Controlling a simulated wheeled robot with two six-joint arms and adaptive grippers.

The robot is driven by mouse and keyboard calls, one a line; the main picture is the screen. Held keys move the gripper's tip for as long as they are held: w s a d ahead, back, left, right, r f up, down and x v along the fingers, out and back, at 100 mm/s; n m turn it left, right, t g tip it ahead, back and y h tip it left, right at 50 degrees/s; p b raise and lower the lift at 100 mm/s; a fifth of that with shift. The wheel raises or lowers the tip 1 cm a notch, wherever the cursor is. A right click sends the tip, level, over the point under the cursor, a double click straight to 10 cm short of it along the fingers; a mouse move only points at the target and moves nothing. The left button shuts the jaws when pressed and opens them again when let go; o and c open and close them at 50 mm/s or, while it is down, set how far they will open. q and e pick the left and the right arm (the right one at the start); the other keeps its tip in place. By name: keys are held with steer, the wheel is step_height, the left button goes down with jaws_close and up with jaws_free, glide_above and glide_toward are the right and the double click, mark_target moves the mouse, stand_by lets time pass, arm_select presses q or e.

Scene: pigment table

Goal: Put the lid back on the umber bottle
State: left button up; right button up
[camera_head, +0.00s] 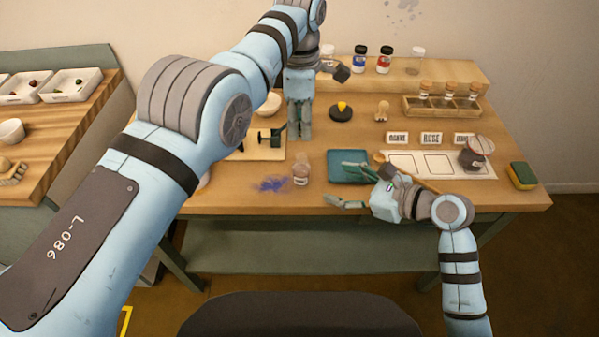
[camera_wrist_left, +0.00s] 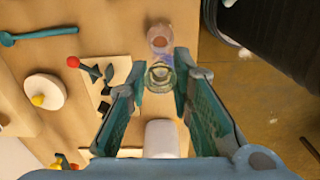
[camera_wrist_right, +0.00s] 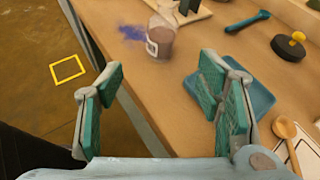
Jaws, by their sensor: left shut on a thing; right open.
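A small jar of brownish-pink powder (camera_head: 300,174) stands near the front of the table; I take it as the umber bottle. It also shows in the left wrist view (camera_wrist_left: 160,38) and in the right wrist view (camera_wrist_right: 160,40), where its label is unreadable. My left gripper (camera_head: 299,135) points down behind the jar. In the left wrist view its fingers are shut on a round, clear, glassy thing (camera_wrist_left: 160,77), apparently the lid, apart from the jar. My right gripper (camera_wrist_right: 160,95) is open and empty, low near the teal tray (camera_head: 345,177).
Blue-violet powder (camera_head: 271,185) lies left of the jar. A board with a black stand (camera_head: 268,137) is behind it. A wooden spoon (camera_wrist_right: 284,130) lies by the tray.

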mark_target(309, 172)
steer(key=shift+w+a+r+m, duration=0.15)
steer(key=shift+w+r+m, duration=0.2)
steer(key=shift+r+m, duration=0.2)
steer(key=x, duration=1.2)
steer(key=shift+r, duration=0.2)
jaws_close()
